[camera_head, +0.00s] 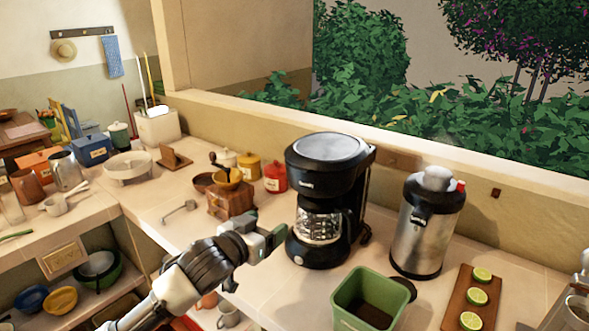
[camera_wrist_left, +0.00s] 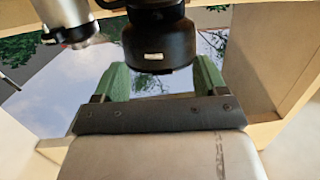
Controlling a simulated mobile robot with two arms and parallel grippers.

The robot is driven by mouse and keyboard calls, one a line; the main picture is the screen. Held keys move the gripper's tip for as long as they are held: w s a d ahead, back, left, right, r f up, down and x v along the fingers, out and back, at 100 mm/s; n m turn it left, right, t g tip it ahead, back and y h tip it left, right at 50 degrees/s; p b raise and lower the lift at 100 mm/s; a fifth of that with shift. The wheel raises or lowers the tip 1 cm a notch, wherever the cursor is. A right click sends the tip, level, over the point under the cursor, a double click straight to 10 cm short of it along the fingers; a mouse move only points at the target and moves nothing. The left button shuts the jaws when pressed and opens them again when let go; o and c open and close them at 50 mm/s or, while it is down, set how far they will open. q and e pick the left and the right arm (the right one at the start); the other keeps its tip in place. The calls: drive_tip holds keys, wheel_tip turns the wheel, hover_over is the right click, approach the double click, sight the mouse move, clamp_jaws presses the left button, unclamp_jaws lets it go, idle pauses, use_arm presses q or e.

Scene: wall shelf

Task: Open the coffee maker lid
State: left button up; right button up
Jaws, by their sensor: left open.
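The black coffee maker (camera_head: 322,185) stands upright on the counter with its glass carafe (camera_head: 318,226) in its lower part. Its round lid (camera_head: 330,146), with a grey top, lies flat and looks closed. My left gripper (camera_head: 268,238), with green fingers, is open and empty, left of the coffee maker at about carafe height. In the left wrist view, which looks upside down, the coffee maker (camera_wrist_left: 155,38) shows beyond and between the open fingers of the left gripper (camera_wrist_left: 160,72). I see no contact there. My right gripper is not in view.
A steel airpot (camera_head: 424,232) stands right of the coffee maker. A green bin (camera_head: 350,300) is in front, and a board with lime slices (camera_head: 477,297) lies at right. A coffee grinder (camera_head: 231,200) and red canister (camera_head: 275,177) stand at left. The window ledge runs behind.

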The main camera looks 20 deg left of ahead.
use_arm(q)
drive_tip(key=t+h, duration=0.1)
drive_tip(key=t, duration=0.1)
approach(298, 170)
drive_tip(key=shift+m, duration=0.3)
drive_tip(key=p+x, duration=0.3)
drive_tip(key=x, duration=0.4)
drive_tip(key=shift+w+r, duration=0.15)
drive_tip(key=shift+w, duration=0.15)
drive_tip(key=shift+w+d+p, duration=0.2)
drive_tip(key=shift+w+p, duration=0.1)
drive_tip(key=shift+w, duration=0.2)
